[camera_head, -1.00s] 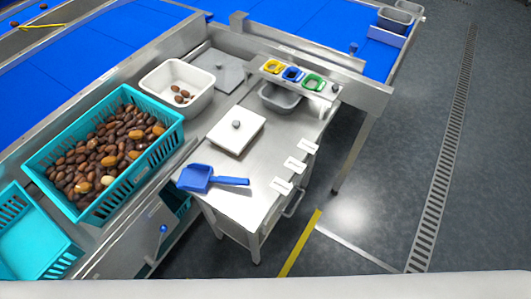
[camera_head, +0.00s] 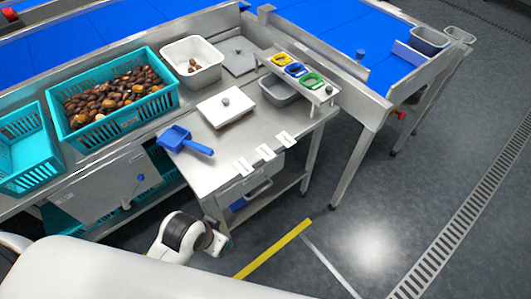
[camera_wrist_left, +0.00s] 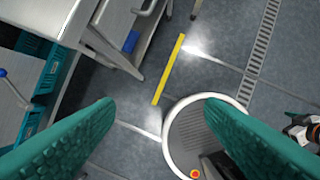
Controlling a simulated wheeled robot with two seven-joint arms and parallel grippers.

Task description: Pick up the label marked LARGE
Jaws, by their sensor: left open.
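In the head view, my arm shows at the bottom, in front of the table and below the labels. My right gripper is not clearly seen.
A blue scoop (camera_head: 185,141), a white square lidded plate (camera_head: 226,106) and a grey bin (camera_head: 278,90) are on the table. A rack (camera_head: 298,78) with yellow, blue and green frames stands behind. Floor at right is clear.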

